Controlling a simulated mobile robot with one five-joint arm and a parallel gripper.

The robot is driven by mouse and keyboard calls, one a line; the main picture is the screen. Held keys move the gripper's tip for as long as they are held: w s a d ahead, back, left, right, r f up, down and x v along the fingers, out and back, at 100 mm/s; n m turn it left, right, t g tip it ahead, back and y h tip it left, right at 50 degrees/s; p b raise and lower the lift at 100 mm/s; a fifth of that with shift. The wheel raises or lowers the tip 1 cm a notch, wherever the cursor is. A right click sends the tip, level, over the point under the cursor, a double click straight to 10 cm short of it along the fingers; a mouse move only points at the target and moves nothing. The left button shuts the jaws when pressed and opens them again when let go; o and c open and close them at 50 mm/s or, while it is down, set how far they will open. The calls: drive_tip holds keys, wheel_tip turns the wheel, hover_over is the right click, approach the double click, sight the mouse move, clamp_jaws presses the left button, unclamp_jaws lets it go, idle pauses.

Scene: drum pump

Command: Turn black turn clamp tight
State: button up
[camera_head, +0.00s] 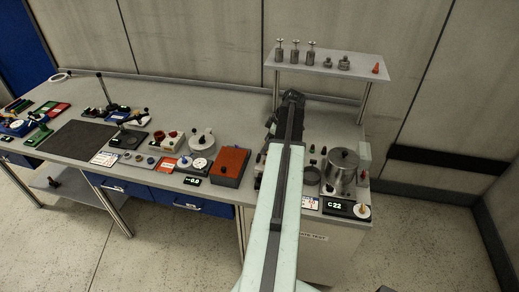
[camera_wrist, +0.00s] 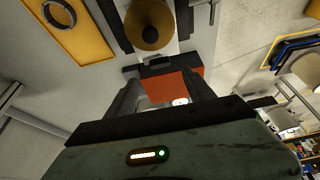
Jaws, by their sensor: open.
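My gripper (camera_wrist: 163,98) is open in the wrist view, with its two dark fingers apart and nothing seen held between them. In the head view the dark end of my arm (camera_head: 289,100) is over the bench, just below the shelf, and the fingertips cannot be made out. A round brass-coloured part (camera_wrist: 148,24) and a small black piece (camera_wrist: 156,60) lie beyond the fingers in the wrist view. I cannot tell whether either belongs to the black turn clamp. The clamp is not clearly recognisable in the head view; my arm hides part of the bench.
A red-topped box (camera_head: 231,166) stands left of my arm. A metal pot (camera_head: 342,167) and a display reading C22 (camera_head: 338,206) are on the right. A shelf (camera_head: 332,64) with metal parts stands behind. A dark mat (camera_head: 78,140) lies farther left.

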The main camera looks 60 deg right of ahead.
sight(258, 156)
drive_tip(key=b+x, duration=0.7)
drive_tip(key=x, duration=0.1)
drive_tip(key=shift+f, duration=0.15)
clamp_jaws()
